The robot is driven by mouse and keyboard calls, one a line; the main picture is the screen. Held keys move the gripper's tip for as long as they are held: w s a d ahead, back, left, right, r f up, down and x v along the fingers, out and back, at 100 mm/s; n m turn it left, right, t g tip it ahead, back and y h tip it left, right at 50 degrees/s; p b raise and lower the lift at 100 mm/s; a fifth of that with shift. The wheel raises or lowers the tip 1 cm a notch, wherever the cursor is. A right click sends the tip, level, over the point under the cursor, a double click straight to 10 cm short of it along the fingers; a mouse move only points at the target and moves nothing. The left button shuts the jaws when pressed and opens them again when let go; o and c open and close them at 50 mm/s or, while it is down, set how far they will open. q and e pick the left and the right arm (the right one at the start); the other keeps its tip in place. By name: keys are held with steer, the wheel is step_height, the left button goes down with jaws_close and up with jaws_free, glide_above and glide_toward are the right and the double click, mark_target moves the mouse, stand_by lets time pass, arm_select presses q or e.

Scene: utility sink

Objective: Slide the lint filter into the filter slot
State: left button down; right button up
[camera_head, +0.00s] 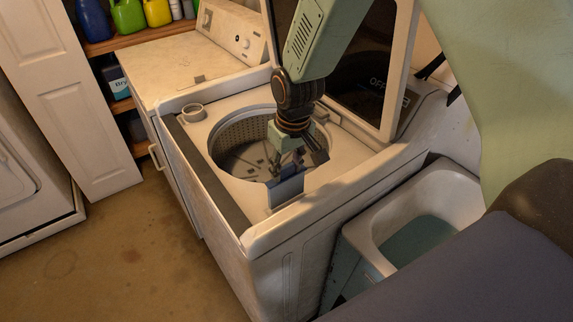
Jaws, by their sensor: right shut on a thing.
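My right gripper (290,166) reaches down over the near edge of the open washer's drum. It is shut on the lint filter (287,190), a flat blue-grey panel held upright below the fingers. The filter's lower end is at the pale deck of the washer (330,163), between the drum opening and the near side wall. The filter slot cannot be made out; the filter and gripper cover that part of the deck. I cannot tell whether the filter's lower end is in the slot or just above it. My left gripper is out of view.
The washer's raised lid (398,72) stands behind my right arm. The drum (237,141) is open. A utility sink (437,205) stands to the right. Shelves with bottles (128,15) are at the back left.

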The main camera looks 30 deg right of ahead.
mark_target(287, 190)
steer(key=shift+s+a+p, duration=0.15)
steer(key=shift+p, duration=0.15)
stand_by(0.5)
steer(key=shift+p, duration=0.3)
steer(key=shift+f+b, duration=2.6)
steer(key=shift+f, duration=2.25)
steer(key=o, duration=1.3)
steer(key=shift+o, duration=0.2)
steer(key=shift+r, duration=0.1)
steer(key=r, duration=0.4)
steer(key=s+r, duration=0.1)
steer(key=r, duration=0.6)
steer(key=shift+s+r, duration=0.35)
